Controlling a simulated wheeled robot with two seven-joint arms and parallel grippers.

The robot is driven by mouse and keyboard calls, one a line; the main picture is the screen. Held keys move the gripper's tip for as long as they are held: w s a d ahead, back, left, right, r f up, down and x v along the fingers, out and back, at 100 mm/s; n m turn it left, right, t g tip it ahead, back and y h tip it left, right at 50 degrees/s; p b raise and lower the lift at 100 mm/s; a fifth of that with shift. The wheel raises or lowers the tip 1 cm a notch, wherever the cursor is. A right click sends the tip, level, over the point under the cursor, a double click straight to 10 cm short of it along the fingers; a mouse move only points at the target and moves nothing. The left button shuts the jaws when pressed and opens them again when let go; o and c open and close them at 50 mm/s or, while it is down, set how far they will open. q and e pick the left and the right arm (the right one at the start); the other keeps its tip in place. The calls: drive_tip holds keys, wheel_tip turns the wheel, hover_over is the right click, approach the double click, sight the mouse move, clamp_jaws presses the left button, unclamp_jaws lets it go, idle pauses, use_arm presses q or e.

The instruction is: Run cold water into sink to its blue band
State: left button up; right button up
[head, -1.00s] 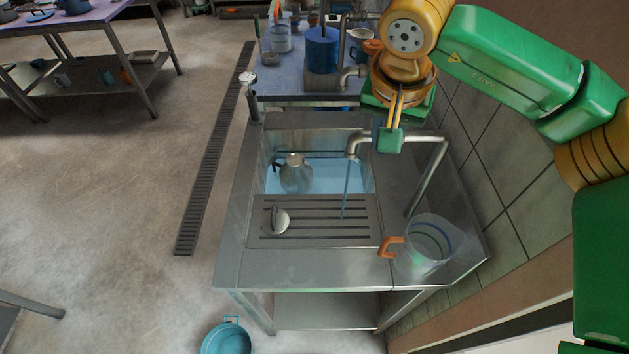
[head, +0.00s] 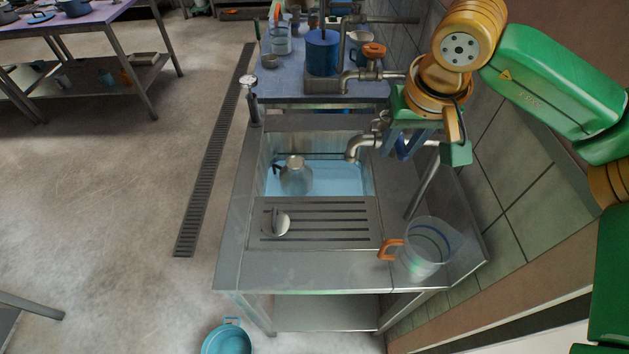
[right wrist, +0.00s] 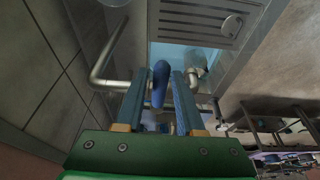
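The sink (head: 268,165) holds pale blue water (head: 338,180). A dark line shows along its back wall above the water; I cannot tell whether it is the blue band. The metal tap spout (head: 355,150) hangs over the basin's right side, with no stream visible. My right gripper (head: 404,143) is at the tap, beside the spout. In the right wrist view, the blue tap lever (right wrist: 160,82) stands between its two fingers, with gaps on both sides. The gripper is open there. My left gripper is not in view.
A metal jug (head: 296,180) sits in the basin. A slotted drainboard (head: 340,238) bears a small round metal item (head: 278,223). A clear pitcher (head: 430,248) with an orange handle stands at the counter's front right. A tiled wall (head: 510,175) bounds the right side.

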drive_tip(key=shift+o, duration=0.9)
drive_tip(key=shift+w, duration=0.1)
wheel_tip(320, 180, up, 7)
drive_tip(key=p, duration=0.5)
